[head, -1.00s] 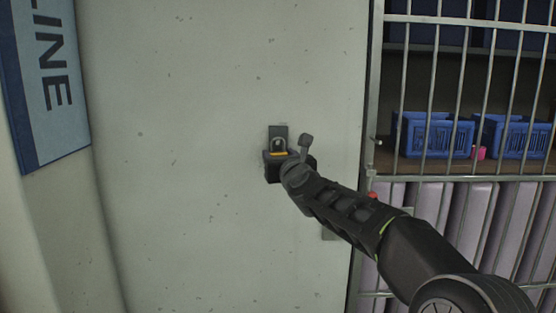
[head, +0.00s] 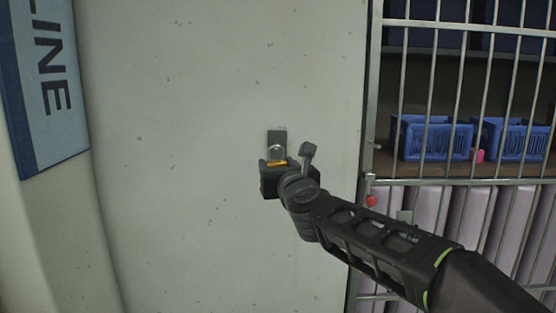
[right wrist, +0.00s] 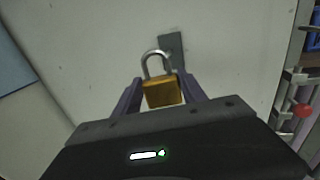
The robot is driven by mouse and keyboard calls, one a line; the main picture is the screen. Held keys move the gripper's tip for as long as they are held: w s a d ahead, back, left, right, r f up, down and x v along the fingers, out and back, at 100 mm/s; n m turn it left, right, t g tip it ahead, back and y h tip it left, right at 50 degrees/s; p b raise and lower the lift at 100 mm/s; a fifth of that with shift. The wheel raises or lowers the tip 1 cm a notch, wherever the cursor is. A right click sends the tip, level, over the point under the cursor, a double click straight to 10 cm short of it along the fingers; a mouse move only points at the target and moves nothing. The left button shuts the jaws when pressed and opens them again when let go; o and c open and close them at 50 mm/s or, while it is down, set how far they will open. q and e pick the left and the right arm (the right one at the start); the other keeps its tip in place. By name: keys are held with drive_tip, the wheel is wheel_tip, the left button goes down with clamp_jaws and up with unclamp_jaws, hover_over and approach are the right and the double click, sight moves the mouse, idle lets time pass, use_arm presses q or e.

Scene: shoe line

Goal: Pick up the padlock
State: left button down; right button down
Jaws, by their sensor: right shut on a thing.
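The padlock (right wrist: 161,91) has a brass body and a silver shackle. In the right wrist view it sits between the two fingers of my right gripper (right wrist: 161,96), which is shut on its body. The shackle points up, just in front of a grey plate (right wrist: 172,50) on the pale wall. In the head view the padlock (head: 276,161) shows above my right gripper (head: 274,166), below most of the plate (head: 277,138). I cannot tell whether the shackle still touches the plate. My left gripper is not in view.
A pale wall panel (head: 200,100) fills the middle. At the right are a barred cage (head: 429,90) with blue crates (head: 432,139) on a shelf, and a red knob (head: 371,200) near the bars. A blue sign (head: 48,85) hangs at the left.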

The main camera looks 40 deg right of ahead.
drive_tip(key=s+a, duration=0.5)
drive_tip(key=s, duration=0.2)
drive_tip(key=shift+s+a, duration=0.15)
drive_tip(key=shift+a, duration=0.15)
